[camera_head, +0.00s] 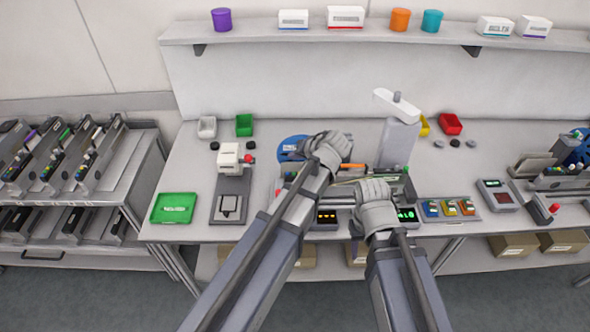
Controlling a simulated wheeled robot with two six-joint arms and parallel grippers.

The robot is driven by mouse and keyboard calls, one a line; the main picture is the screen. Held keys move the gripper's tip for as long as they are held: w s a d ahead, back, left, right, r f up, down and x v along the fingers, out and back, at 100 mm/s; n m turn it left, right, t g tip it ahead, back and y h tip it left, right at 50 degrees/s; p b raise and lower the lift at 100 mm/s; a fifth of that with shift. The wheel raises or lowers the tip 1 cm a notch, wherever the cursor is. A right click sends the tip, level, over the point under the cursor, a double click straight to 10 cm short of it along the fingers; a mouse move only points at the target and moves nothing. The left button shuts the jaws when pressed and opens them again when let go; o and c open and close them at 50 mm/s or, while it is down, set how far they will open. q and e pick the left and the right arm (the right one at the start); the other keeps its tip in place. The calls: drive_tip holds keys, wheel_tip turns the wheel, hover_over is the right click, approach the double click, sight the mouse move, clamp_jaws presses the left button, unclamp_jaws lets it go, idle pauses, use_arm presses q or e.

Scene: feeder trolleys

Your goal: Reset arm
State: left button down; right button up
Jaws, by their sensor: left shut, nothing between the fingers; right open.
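My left gripper (328,147) is over the middle of the workbench (190,185), beside a blue reel (292,149). It is shut and I see nothing held in it. My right gripper (375,195) is lower and to the right, over the front part of a feeder device (405,186) on the bench. It is open. The fingertips of both grippers are mostly hidden behind the wrists, and the two arms cover part of the device.
A grey post-like machine (399,140) stands close behind my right gripper. A small white press (230,160) and a green tray (173,208) are on the left. A feeder trolley (135,185) stands at far left. A shelf (260,32) runs above the bench.

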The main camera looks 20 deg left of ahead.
use_arm(q)
drive_tip(key=s+d+f+m+g+h+b, duration=0.1)
drive_tip(key=s+d+f+g+h, duration=0.1)
drive_tip(key=s, duration=0.5)
drive_tip(key=s+d+f+m+g+h, duration=0.2)
drive_tip(key=s+d+f, duration=0.2)
drive_tip(key=s+d, duration=0.2)
drive_tip(key=s+d+f+m+g+h+b, duration=0.1)
drive_tip(key=s+d+f+m+h, duration=0.1)
drive_tip(key=s, duration=0.8)
drive_tip(key=shift+d+f+g+b, duration=0.4)
drive_tip(key=shift+d+f, duration=0.25)
drive_tip(key=shift+d, duration=0.6)
use_arm(e)
wheel_tip(320, 180, down, 3)
drive_tip(key=shift+r, duration=0.1)
